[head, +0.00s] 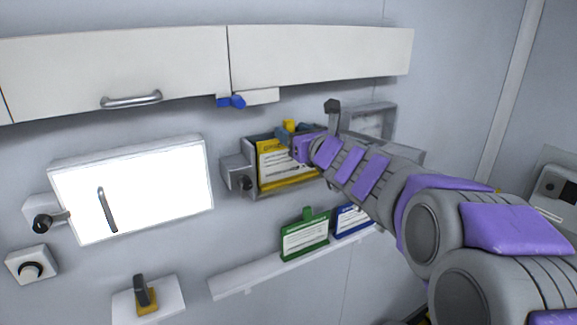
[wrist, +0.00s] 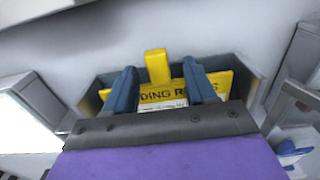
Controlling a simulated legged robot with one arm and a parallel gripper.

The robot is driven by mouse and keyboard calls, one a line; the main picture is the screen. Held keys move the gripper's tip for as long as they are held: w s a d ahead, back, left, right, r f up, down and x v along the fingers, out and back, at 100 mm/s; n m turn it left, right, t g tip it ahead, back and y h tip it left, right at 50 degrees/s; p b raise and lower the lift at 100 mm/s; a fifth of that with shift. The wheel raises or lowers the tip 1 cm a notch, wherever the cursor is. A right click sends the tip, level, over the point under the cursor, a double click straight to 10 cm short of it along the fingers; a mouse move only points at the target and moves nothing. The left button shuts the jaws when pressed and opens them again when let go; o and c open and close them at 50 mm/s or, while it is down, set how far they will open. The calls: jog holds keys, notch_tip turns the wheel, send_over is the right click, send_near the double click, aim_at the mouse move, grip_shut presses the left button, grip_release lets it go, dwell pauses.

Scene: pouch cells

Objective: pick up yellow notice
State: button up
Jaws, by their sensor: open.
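The yellow notice (head: 285,165) stands upright in a grey wall holder (head: 240,178) in the head view. It has a white printed sheet and a yellow tab on top. In the wrist view the yellow notice (wrist: 218,82) shows large lettering, and its yellow tab (wrist: 157,66) rises between the two fingers. My gripper (wrist: 163,82) is open, with one blue-grey finger on each side of the tab. In the head view my gripper (head: 291,135) is at the top of the notice. The lower part of the notice is hidden by my gripper in the wrist view.
A green notice (head: 305,238) and a blue notice (head: 352,220) stand on a narrow ledge (head: 245,277) below. White cabinets (head: 120,75) hang above, with a blue item (head: 232,102) under them. A bright white panel (head: 150,190) is at left. An open grey box (head: 368,122) is right of the holder.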

jog(key=x, duration=0.2)
jog(key=shift+w+a+r, duration=0.1)
jog(key=shift+w+a, duration=0.15)
jog(key=shift+a, duration=0.1)
jog(key=shift+d, duration=0.15)
jog(key=shift+c, duration=0.4)
grip_shut()
